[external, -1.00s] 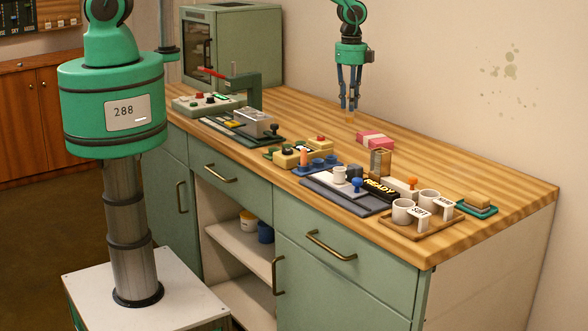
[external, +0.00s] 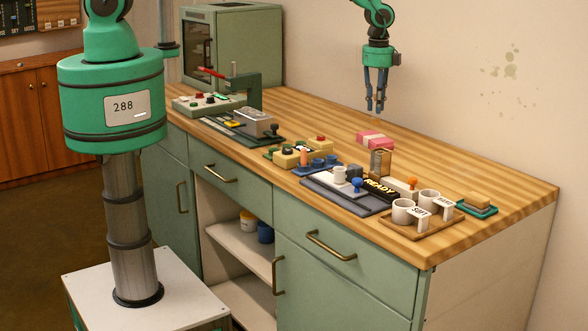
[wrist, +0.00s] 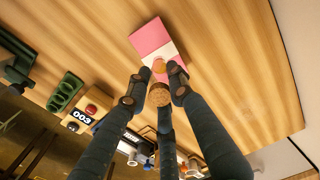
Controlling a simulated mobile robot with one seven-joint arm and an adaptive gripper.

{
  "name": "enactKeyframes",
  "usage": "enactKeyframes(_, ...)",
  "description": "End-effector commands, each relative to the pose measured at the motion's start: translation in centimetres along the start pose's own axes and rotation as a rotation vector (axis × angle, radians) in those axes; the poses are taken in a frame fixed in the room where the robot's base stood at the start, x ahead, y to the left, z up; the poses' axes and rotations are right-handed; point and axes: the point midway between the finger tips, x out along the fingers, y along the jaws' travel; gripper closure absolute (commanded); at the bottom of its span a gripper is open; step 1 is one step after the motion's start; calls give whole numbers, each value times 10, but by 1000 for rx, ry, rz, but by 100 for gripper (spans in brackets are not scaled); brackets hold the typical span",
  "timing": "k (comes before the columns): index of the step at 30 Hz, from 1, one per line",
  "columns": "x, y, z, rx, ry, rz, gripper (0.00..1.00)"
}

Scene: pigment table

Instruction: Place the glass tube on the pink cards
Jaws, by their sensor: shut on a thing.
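My gripper (external: 376,108) hangs above the pink cards (external: 375,140), with a gap between them. In the wrist view, its fingers (wrist: 158,88) are closed around a small tube (wrist: 160,95) with a cork-like brown end facing the camera. An amber spot shows beyond it, over the cards. The tube's glass body is mostly hidden by the fingers and hard to make out in the external view. The pink cards (wrist: 149,38) lie flat as a stack with a white band, just beyond the fingertips in the wrist view.
A brown upright holder (external: 380,163) stands in front of the cards. Nearer the front edge are a dark READY tray (external: 345,198) and a wooden tray with white cups (external: 404,211). The wood around and behind the cards is clear.

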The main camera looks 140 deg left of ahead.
Motion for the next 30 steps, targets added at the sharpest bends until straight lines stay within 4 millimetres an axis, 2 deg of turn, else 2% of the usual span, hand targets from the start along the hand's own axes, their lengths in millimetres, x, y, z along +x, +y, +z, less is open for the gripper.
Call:
enactKeyframes(5,3,0,0,0,-1,1,100)
enactKeyframes(16,32,0,0,0,0,1,100)
enactKeyframes(30,38,0,0,0,0,0,100)
